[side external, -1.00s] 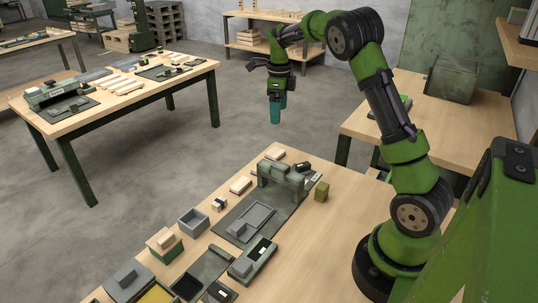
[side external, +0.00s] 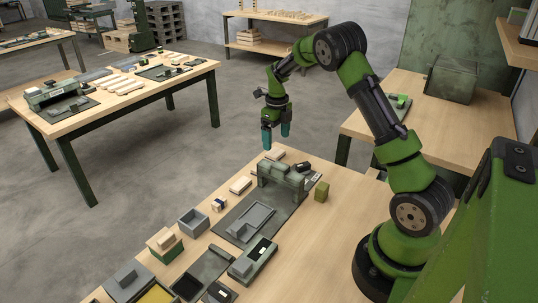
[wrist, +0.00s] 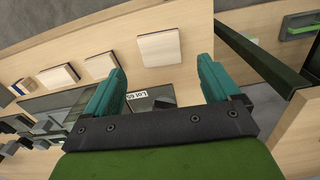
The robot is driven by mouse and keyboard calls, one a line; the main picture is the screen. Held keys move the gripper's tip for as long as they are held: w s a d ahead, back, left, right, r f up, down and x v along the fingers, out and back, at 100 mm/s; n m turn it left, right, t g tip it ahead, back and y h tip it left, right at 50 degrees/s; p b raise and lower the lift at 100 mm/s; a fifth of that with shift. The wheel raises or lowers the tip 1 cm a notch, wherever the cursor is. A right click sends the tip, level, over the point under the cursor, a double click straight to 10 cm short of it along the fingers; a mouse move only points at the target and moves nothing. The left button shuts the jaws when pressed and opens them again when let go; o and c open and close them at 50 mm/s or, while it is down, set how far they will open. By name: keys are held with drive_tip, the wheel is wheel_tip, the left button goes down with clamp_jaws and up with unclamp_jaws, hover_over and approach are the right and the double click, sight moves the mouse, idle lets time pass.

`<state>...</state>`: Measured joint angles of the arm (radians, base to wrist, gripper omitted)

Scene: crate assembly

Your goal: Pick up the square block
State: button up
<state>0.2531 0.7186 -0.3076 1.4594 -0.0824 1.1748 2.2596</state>
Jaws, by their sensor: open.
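Several light wooden blocks lie on the near table; I cannot tell for sure which one the task calls the square block. The nearest to my gripper is a pale, squarish block (side external: 275,154) at the table's far edge; in the wrist view this block (wrist: 160,48) lies ahead, between the lines of the fingers. Another wooden block (side external: 240,185) lies to its left, also in the wrist view (wrist: 100,66). A smaller one with a dark side (side external: 218,204) is farther left. My gripper (side external: 276,138) is open and empty, above the far edge; its teal fingers show in the wrist view (wrist: 162,72).
A grey-green fixture (side external: 283,178) stands on a dark mat just nearer than the squarish block. An olive block (side external: 321,191) stands right of it. Grey trays and boxes, such as an open box (side external: 193,221), fill the left side. The table's right part is clear.

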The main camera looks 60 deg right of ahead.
sight(275, 152)
drive_tip(key=shift+w+f, duration=0.2)
drive_tip(key=shift+f, duration=2.5)
drive_tip(key=c, duration=1.1)
drive_tip(key=shift+r, duration=0.1)
